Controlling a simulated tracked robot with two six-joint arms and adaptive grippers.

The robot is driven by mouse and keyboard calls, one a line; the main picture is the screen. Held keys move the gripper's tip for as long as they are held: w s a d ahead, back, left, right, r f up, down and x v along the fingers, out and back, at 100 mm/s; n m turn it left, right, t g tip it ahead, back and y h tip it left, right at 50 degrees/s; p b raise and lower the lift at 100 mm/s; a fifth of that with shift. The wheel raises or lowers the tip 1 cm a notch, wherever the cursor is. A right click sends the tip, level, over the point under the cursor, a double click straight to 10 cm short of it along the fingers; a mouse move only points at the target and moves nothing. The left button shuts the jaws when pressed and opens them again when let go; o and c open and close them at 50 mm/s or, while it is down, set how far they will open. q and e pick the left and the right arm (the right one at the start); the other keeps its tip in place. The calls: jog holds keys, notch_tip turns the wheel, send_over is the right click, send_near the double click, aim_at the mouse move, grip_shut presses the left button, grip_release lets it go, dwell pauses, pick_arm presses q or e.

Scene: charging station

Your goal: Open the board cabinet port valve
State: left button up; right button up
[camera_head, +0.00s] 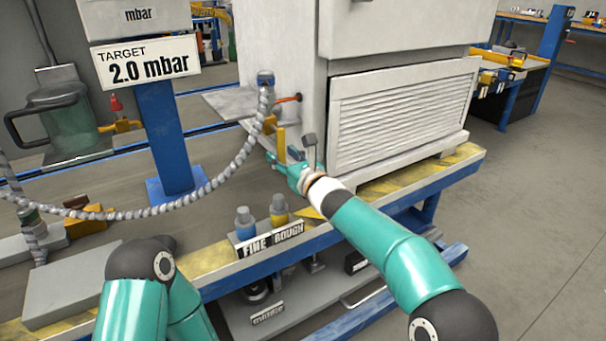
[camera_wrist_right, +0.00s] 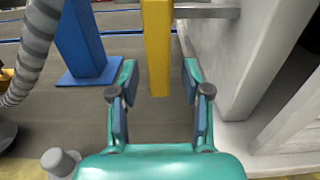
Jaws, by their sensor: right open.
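The board cabinet (camera_head: 390,35) is a pale box with a louvred panel. On its left side is a port with a grey corrugated hose (camera_head: 250,135) and a yellow valve handle (camera_head: 281,142) that points down. My right gripper (camera_head: 284,160) is at the handle's lower end. In the right wrist view the yellow handle (camera_wrist_right: 157,45) hangs between the open fingers of my right gripper (camera_wrist_right: 158,78), with a gap on both sides. The valve body is out of that view. My left arm shows at the lower left of the head view, but its gripper does not.
The cabinet wall (camera_wrist_right: 245,65) is close to the right of my right gripper. A blue post (camera_head: 165,130) and the hose are to the left. A grey shelf (camera_head: 232,103) juts out beside the port.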

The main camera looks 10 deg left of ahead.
jog(key=v, duration=1)
jog(key=shift+s+d, duration=0.25)
jog(key=shift+s, duration=0.05)
jog(key=shift+w+d, duration=0.1)
